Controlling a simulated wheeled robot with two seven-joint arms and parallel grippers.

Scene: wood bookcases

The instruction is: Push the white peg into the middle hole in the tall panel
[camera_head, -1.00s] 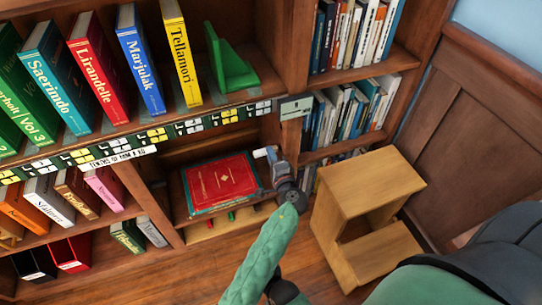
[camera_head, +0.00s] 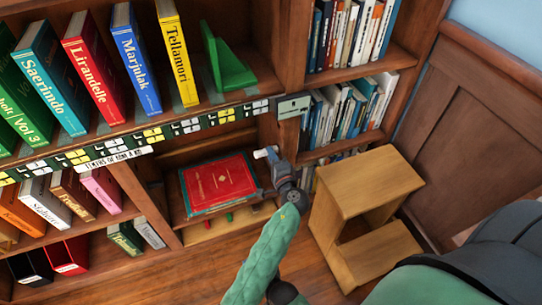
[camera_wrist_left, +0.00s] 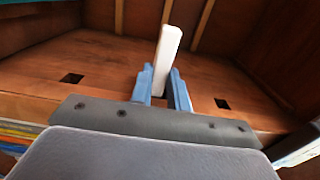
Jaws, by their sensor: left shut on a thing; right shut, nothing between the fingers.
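The white peg (camera_wrist_left: 168,46) stands between the two blue fingers of my left gripper (camera_wrist_left: 166,88), which is shut on it. In the head view the white peg (camera_head: 264,153) and my left gripper (camera_head: 274,158) are in front of the lower middle compartment, beside the upright between the bookcases. The left wrist view shows a brown wooden panel (camera_wrist_left: 115,62) with one dark square hole (camera_wrist_left: 72,78) left of the fingers and another (camera_wrist_left: 222,103) right of them. The panel between these is partly hidden by my gripper, and no middle hole shows. My right gripper is not in view.
A red book (camera_head: 220,182) lies flat in the compartment left of my left gripper. A wooden step stool (camera_head: 365,185) stands at the right on the floor. Upright books fill the shelves above, and a green bookend (camera_head: 230,65) stands on the upper shelf.

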